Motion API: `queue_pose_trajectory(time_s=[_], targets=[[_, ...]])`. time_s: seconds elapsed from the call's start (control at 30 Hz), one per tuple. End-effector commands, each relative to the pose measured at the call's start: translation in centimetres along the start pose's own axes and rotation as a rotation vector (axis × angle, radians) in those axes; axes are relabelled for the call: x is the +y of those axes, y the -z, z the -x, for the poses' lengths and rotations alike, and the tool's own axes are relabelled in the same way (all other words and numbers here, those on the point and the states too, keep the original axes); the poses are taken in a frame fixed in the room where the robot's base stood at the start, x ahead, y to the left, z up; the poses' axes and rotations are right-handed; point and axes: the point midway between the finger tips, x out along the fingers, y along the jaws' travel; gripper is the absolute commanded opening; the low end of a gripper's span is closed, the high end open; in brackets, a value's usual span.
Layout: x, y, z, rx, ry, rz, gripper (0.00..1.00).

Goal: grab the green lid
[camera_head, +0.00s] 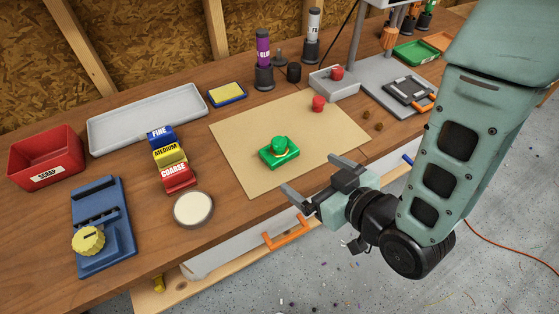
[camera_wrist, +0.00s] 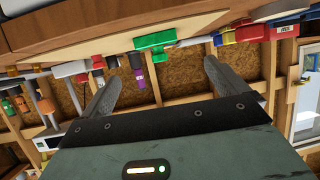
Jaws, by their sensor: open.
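In the wrist view the lid (camera_wrist: 155,40) appears upside down, ahead of and above the space between the fingers. My gripper (camera_head: 310,173) is open and empty, to the right and front of the lid, apart from it. Its two fingers also show in the wrist view (camera_wrist: 162,74).
Left of the mat are sanding blocks (camera_head: 170,155), a round pale-topped dish (camera_head: 193,209), a blue tool (camera_head: 104,235), a grey tray (camera_head: 100,140) and a red bin (camera_head: 40,175). A red knob (camera_head: 318,104) stands on the mat behind the lid. The mat around the lid is clear.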

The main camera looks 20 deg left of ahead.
Motion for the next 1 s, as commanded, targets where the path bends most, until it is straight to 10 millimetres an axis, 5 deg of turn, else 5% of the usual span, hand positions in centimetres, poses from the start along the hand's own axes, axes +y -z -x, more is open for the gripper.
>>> queue_pose_trajectory(time_s=[0.53, 1.0], targets=[[0.0, -0.4, -2.3, 0.003, 0.000, 0.000, 0.98], [0.1, 0.1, -7.3, -0.001, 0.000, -0.001, 0.98]])
